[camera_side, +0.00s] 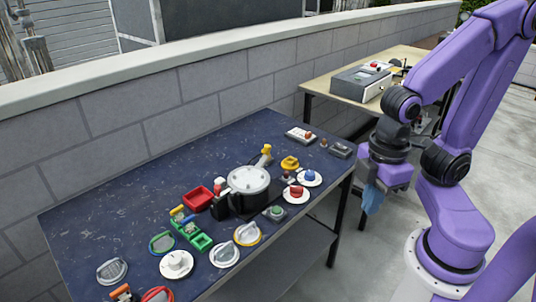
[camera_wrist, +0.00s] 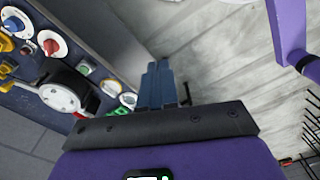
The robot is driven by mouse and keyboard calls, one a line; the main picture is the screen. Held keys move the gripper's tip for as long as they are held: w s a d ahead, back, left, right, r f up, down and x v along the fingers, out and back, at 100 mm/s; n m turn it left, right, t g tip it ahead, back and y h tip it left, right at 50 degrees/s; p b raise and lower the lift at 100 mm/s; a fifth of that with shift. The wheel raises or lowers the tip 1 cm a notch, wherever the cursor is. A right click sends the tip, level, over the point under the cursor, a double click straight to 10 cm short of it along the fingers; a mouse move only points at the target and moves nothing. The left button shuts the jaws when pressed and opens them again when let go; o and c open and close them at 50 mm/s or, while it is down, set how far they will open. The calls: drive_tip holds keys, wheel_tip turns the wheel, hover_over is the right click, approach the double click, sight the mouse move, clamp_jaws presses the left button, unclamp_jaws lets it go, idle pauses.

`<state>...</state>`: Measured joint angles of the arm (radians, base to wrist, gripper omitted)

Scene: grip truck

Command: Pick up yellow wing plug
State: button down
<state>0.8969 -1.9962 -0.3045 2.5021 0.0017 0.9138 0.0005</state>
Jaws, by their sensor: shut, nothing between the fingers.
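Two small yellow pieces are on the dark blue table in the side view, and I cannot tell for sure which is the yellow wing plug. One wide yellow piece (camera_side: 290,163) sits near the right end, close to the red and blue knobs. The other, a yellow-topped piece (camera_side: 266,150), stands upright behind the round metal lid. A yellow piece also shows at the left edge of the wrist view (camera_wrist: 5,43). My gripper (camera_side: 372,203) hangs right of the table, over the floor, apart from both. Its blue fingers (camera_wrist: 157,72) are shut and empty.
A round metal-lidded pot (camera_side: 248,183) stands mid-table. Around it are a red tray (camera_side: 198,197), a red knob on a white disc (camera_side: 296,192), a blue knob (camera_side: 310,176) and several other dials. A second table (camera_side: 330,82) with a grey box stands behind.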

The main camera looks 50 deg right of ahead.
drive_tip(key=c, duration=0.8)
unclamp_jaws()
drive_tip(key=shift+o, duration=0.2)
drive_tip(key=w+a+r+m+t, duration=0.15)
drive_tip(key=w+m, duration=0.25)
drive_tip(key=w, duration=0.4)
drive_tip(key=w+a+m, duration=0.3)
drive_tip(key=w, duration=0.5)
drive_tip(key=w+d+f+m+h, duration=0.1)
drive_tip(key=w+d+m, duration=0.25)
drive_tip(key=w, duration=0.45)
drive_tip(key=w+d+f+m+h, duration=0.1)
drive_tip(key=w+d+m, duration=0.2)
drive_tip(key=w+m, duration=0.35)
drive_tip(key=w+d+f+m+h, duration=0.1)
drive_tip(key=w+d+m, duration=0.15)
drive_tip(key=w, duration=0.75)
drive_tip(key=w+d+f+m+h, duration=0.1)
drive_tip(key=w+d+f+m, duration=0.15)
drive_tip(key=d, duration=0.35)
drive_tip(key=w+d+f+m+h, duration=0.1)
drive_tip(key=w+d+f+m, duration=0.15)
drive_tip(key=d, duration=0.25)
drive_tip(key=shift+m, duration=0.35)
drive_tip(key=x, duration=1)
drive_tip(key=w+x, duration=0.1)
drive_tip(key=x, duration=0.5)
